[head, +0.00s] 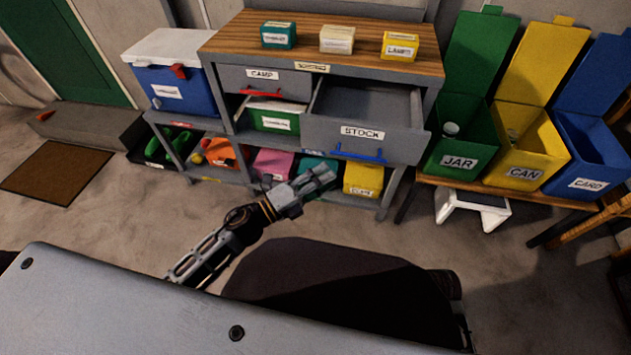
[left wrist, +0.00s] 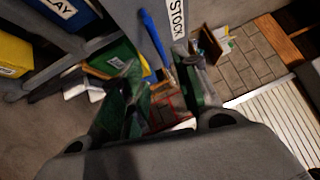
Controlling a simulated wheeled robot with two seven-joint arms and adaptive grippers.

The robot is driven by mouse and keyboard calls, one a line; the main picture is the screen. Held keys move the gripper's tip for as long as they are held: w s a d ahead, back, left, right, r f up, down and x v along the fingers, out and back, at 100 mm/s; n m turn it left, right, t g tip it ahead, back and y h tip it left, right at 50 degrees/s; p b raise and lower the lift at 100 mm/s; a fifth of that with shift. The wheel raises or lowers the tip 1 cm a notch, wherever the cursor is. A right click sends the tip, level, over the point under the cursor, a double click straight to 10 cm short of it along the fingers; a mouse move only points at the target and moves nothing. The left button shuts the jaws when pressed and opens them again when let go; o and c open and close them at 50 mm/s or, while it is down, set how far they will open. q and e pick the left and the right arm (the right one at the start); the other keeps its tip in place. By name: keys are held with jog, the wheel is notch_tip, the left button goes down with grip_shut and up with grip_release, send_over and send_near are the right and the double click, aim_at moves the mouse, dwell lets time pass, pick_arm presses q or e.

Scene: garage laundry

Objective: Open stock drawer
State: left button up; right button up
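The grey stock drawer (head: 400,146) stands pulled out of the workbench, and its empty-looking inside shows from above. Its front carries a white STOCK label (head: 362,132) and a blue bar handle (head: 360,154). In the left wrist view the label (left wrist: 178,18) and blue handle (left wrist: 154,38) lie beyond the fingers. My left gripper (head: 325,176) is just below and left of the handle, apart from it. Its fingers (left wrist: 163,75) are spread, with nothing held between them. My right gripper is not in view.
The camp drawer (head: 290,82) with a red handle is shut, left of the stock drawer. Coloured bins fill the lower shelf, including a yellow one (head: 363,180). JAR (head: 462,145), CAN (head: 530,150) and CARD bins (head: 590,165) stand right. Floor (head: 130,220) is clear at left.

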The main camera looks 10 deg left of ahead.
pick_arm(q)
jog(key=shift+v, duration=1)
jog(key=shift+w, duration=0.1)
